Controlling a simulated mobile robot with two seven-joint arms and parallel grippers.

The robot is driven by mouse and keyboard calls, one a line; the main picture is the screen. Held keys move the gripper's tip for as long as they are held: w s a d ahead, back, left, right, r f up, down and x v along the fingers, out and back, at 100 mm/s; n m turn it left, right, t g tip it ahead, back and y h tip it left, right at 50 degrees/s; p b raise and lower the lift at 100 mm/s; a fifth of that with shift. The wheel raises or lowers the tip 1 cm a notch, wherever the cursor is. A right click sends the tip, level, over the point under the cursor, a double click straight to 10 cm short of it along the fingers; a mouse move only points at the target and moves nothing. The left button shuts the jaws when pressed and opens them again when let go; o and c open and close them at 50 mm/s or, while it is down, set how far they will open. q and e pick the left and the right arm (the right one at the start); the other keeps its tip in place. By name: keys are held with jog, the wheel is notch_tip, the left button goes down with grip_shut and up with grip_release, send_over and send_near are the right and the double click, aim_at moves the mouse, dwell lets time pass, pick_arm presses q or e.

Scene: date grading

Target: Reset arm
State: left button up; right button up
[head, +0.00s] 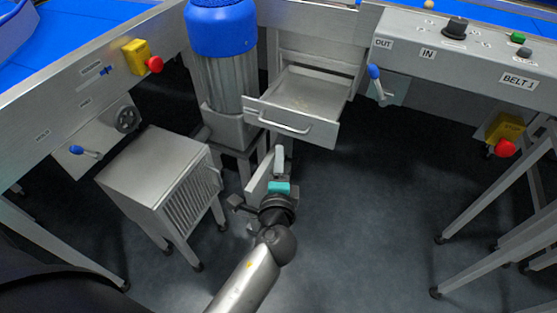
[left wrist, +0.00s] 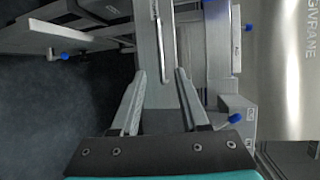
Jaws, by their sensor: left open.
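My left arm comes up from the bottom middle of the head view. Its left gripper (head: 268,160), behind a teal band, is in front of and below an open metal drawer (head: 321,133). In the left wrist view the two fingers of the left gripper (left wrist: 160,73) stand apart with nothing held between them. A pale metal surface shows behind the gap. I cannot tell how far the fingers are from it. My right gripper is not in view.
A metal cabinet (head: 150,165) on legs stands left of the gripper. A blue-topped motor (head: 221,30) is behind it. The belt 1 control panel (head: 480,50) and a red stop button (head: 505,148) are at right. Dark floor (head: 370,210) right of the arm is clear.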

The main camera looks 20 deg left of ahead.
pick_arm(q)
jog(key=shift+f, duration=0.1)
dwell(0.4)
